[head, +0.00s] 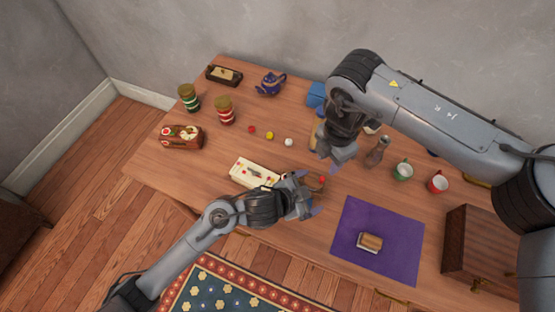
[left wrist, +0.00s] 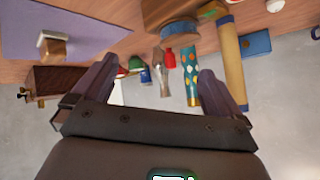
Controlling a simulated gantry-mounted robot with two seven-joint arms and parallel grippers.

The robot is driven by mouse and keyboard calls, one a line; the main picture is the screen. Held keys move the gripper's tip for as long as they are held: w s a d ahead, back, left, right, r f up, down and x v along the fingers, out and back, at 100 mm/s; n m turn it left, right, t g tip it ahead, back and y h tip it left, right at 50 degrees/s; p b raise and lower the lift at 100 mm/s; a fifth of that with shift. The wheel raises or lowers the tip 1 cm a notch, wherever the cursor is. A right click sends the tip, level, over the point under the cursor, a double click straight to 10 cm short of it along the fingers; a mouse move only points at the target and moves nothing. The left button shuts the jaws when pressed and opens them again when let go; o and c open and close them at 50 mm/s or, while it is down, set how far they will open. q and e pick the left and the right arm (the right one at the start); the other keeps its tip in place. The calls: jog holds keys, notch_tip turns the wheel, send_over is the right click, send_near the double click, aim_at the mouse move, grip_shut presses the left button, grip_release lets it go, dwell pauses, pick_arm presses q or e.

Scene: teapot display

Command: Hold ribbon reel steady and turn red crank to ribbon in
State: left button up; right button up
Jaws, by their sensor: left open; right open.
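A small red knob (head: 321,180), which looks like the red crank's end, shows just beyond my left gripper (head: 312,190) in the head view. The reel is mostly hidden there by my gripper. In the left wrist view a brown wooden body with a blue round part (left wrist: 180,30), probably the ribbon reel, is at the top, beyond the spread fingers. A red piece (left wrist: 170,57) shows below it; I cannot tell if it is the crank. My left gripper is open, with nothing visibly held. My right gripper (head: 336,163) is open, pointing down above the table, behind the left one.
A purple mat (head: 347,236) with a small wood-and-white block (head: 370,242) lies at right. My arms are close together.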

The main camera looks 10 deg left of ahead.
aim_at(321, 181)
pick_arm(q)
jog(key=w+m+g, duration=0.1)
jog(key=w+d+m+g, duration=0.1)
jog(key=w+m, duration=0.1)
jog(key=w+m+g, duration=0.1)
jog(key=m, duration=0.1)
jog(key=shift+w+d+f+g+h, duration=0.15)
jog(key=shift+d+f+g+h, duration=0.1)
jog(key=shift+d+g+h, duration=0.05)
jog(key=a, duration=0.1)
jog(key=w+a+g+y, duration=0.1)
jog(key=a, duration=0.1)
jog(key=w+a+m+g, duration=0.1)
jog(key=a, duration=0.1)
jog(key=shift+a+r, duration=0.15)
jog(key=a, duration=0.2)
jog(key=a+r+g+y, duration=0.1)
jog(key=a, duration=0.1)
jog(key=a+g, duration=0.1)
jog(key=shift+w+a+r+y, duration=0.2)
jog(key=shift+w+a+y, duration=0.05)
jog(key=shift+a+y, duration=0.15)
jog(key=shift+x, duration=5.2)
jog(key=shift+a, duration=0.15)
